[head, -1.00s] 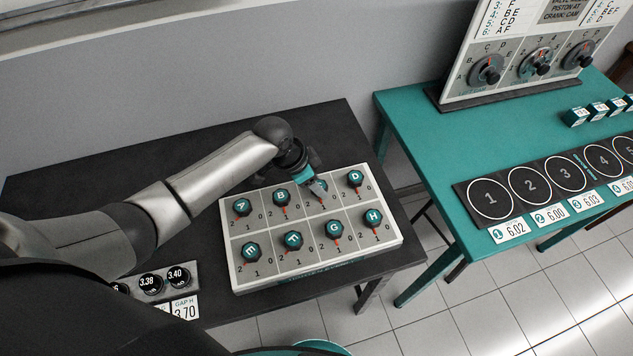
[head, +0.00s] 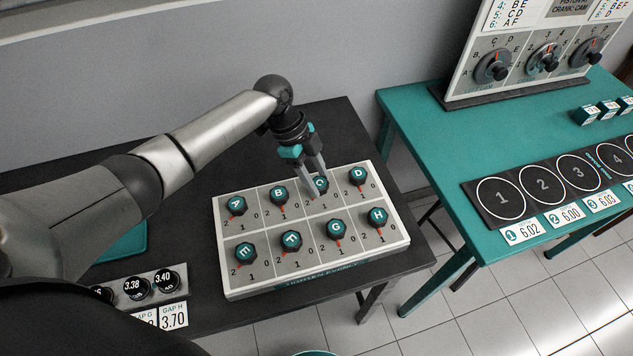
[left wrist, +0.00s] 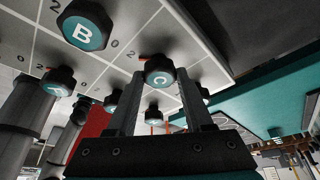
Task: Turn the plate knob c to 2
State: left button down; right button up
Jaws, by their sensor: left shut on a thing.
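The plate (head: 262,276) is a pale board with two rows of dark knobs with teal lettered caps, on the black table. Knob C (head: 321,184) is in its back row; in the left wrist view knob C (left wrist: 159,70) sits between my fingers. My left gripper (head: 316,188) comes down over knob C and is shut on it; it also shows in the left wrist view (left wrist: 157,88). A red mark at knob C's edge lies beside the printed 2 in the left wrist view. My right gripper is not in view.
Knob B (head: 279,195) and knob D (head: 358,175) stand close on either side. Knob G (head: 337,228) is in front. Black gap discs (head: 137,288) lie at the table's front left. A teal table (head: 425,120) stands at the right.

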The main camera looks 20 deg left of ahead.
pick_arm(q)
jog(key=shift+m+g+b, duration=0.4)
jog(key=shift+m+b, duration=0.05)
jog(key=shift+m, duration=0.35)
jog(key=shift+c, duration=1.5)
grip_release()
jog(key=shift+r, duration=0.1)
jog(key=v, duration=1.5)
jog(key=shift+d+r, duration=0.1)
jog(key=shift+d, duration=0.05)
